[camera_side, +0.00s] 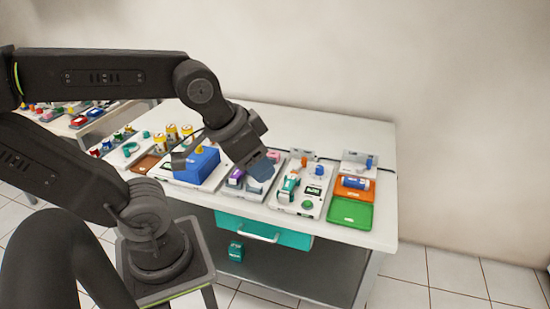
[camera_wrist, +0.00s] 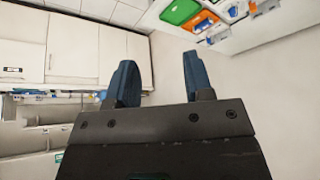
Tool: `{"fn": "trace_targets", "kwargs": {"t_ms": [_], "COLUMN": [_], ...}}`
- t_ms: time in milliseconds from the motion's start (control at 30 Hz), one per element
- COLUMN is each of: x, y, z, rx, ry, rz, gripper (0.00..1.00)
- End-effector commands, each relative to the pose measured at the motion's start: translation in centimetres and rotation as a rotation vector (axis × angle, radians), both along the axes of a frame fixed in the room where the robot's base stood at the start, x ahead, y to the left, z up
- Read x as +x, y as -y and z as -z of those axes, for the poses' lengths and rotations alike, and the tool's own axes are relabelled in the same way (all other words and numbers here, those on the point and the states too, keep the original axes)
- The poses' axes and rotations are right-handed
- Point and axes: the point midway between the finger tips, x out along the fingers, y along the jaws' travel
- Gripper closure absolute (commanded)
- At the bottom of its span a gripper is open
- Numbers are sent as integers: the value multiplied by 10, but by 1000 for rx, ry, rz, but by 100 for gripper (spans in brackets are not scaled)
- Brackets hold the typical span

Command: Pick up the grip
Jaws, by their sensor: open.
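My gripper (camera_side: 262,172) is over the front part of the white table in the side view, with its blue fingers above a grey tray that holds a purple piece. In the wrist view its two blue fingers (camera_wrist: 158,76) stand apart with nothing between them. I cannot tell for sure which piece is the grip. A teal and white handle-shaped piece (camera_side: 289,185) rests on a white unit (camera_side: 312,206) just right of my gripper. My gripper hides part of the grey tray.
A green tray (camera_side: 351,212) and an orange tray with a blue cylinder (camera_side: 355,183) are at the right. A blue block (camera_side: 196,166) and several yellow-topped jars (camera_side: 172,133) stand left. The back of the table (camera_side: 330,130) is clear. A teal drawer (camera_side: 262,232) is below.

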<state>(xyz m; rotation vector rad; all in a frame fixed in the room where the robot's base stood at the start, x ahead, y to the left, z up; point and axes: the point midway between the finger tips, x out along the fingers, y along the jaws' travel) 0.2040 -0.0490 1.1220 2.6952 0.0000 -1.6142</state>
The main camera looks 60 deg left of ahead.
Motion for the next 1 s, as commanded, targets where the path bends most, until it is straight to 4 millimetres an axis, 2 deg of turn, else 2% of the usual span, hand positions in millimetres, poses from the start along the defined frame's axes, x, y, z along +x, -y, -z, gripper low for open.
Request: {"fn": "trace_targets", "kwargs": {"t_ms": [267,367,667,767,867,1000], "x": [0,0,5,23,53,102], "y": [0,0,-3,-14,-36,-84], "z": [0,0,-1,-2,-1,7], "rx": [0,0,0,0,-1,-4], "ry": [0,0,-3,-12,-26,-45], "rz": [0,0,-15,-63,-147,-287], "gripper": [53,43,43,43,43,43]}}
